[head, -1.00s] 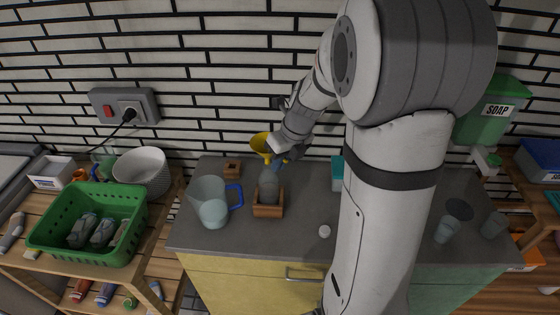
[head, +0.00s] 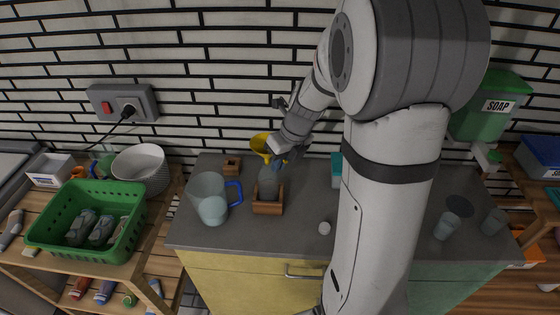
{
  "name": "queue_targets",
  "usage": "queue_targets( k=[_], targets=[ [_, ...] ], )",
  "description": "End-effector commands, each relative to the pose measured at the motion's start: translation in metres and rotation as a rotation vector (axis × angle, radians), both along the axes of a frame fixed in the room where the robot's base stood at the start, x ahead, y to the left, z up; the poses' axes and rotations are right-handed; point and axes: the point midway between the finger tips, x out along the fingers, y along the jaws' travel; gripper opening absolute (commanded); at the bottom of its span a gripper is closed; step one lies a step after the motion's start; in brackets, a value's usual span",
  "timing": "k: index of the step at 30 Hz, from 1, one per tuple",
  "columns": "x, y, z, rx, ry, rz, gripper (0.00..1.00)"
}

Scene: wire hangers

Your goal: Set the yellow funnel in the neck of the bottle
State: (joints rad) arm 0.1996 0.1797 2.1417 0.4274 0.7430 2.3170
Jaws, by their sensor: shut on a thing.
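The yellow funnel (head: 261,146) is held by my gripper (head: 277,157) in the head view, above the middle-left of the grey counter. The gripper is shut on it, though the fingertips are partly hidden by the wrist. The bottle (head: 268,184), grey and see-through, stands in a small wooden holder (head: 267,208) just below the gripper. The gripper and funnel hide the bottle's neck. I cannot tell whether the funnel's spout touches the neck.
A clear jug (head: 208,190) with a blue handle stands left of the bottle. A small wooden block (head: 232,167) is behind it. A teal box (head: 337,171) and a white round object (head: 324,228) are to the right. A green basket (head: 90,222) stands on the left shelf.

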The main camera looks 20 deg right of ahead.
Motion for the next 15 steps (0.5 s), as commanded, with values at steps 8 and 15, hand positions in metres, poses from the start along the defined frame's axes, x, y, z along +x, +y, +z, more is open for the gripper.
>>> queue_targets(
  k=[8,15],
  targets=[
    [-0.0001,0.0005,-0.0048,0.001,0.001,0.0,0.0],
    [-0.0001,0.0008,-0.0084,0.0,0.001,0.001,0.0]
  ],
)
